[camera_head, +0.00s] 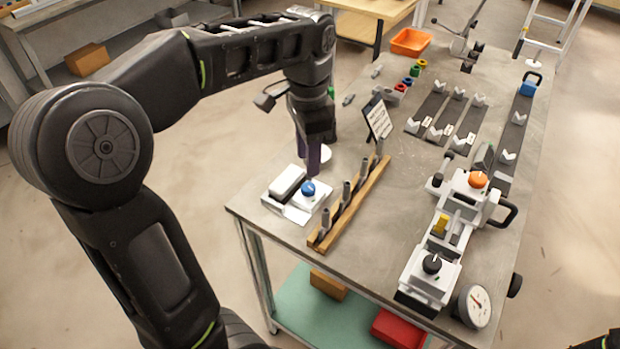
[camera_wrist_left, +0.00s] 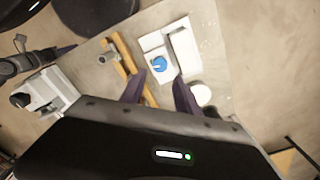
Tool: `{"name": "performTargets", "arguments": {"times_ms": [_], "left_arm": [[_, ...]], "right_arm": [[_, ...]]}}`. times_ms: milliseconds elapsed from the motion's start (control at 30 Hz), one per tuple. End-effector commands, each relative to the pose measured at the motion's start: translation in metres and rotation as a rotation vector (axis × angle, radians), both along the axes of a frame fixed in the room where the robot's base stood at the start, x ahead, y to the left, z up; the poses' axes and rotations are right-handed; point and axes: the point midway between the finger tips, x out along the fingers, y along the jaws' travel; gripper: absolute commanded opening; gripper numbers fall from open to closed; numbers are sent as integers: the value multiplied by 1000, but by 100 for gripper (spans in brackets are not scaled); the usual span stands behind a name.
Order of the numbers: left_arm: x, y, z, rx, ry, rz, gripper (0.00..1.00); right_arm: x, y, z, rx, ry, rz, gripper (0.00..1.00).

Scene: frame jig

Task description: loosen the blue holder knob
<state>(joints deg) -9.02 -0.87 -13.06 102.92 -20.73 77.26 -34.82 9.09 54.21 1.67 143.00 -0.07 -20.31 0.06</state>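The blue knob (camera_head: 308,187) sits on top of a white holder block (camera_head: 314,198) near the left edge of the bench. It also shows in the left wrist view as a round blue cap (camera_wrist_left: 160,64) on the white block (camera_wrist_left: 150,43). My left gripper (camera_head: 314,175) points down just above and behind the knob in the head view. In the left wrist view its two purple fingers are spread apart, with the knob seen beyond the gap between their tips. Nothing is held. I cannot tell the exact height gap. My right gripper is not in view.
A wooden rail (camera_head: 350,205) with several upright grey pegs stands just right of the holder. A small sign (camera_head: 378,119) stands behind. A white clamp fixture with an orange knob (camera_head: 478,179) and a dial gauge (camera_head: 474,306) occupy the right side. Bare bench lies between.

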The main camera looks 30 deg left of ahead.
Motion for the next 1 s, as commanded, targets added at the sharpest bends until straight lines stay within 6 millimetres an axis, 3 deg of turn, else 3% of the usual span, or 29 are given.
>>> {"name": "performTargets", "arguments": {"times_ms": [167, 600, 1000], "left_arm": [[-1, 0, -11, 0, 4, 0, 38], [-1, 0, -72, -1, 4, 0, 38], [0, 0, -78, -1, 1, 1, 35]], "right_arm": [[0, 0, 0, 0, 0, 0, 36], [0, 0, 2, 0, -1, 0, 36], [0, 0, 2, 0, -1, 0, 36]]}}
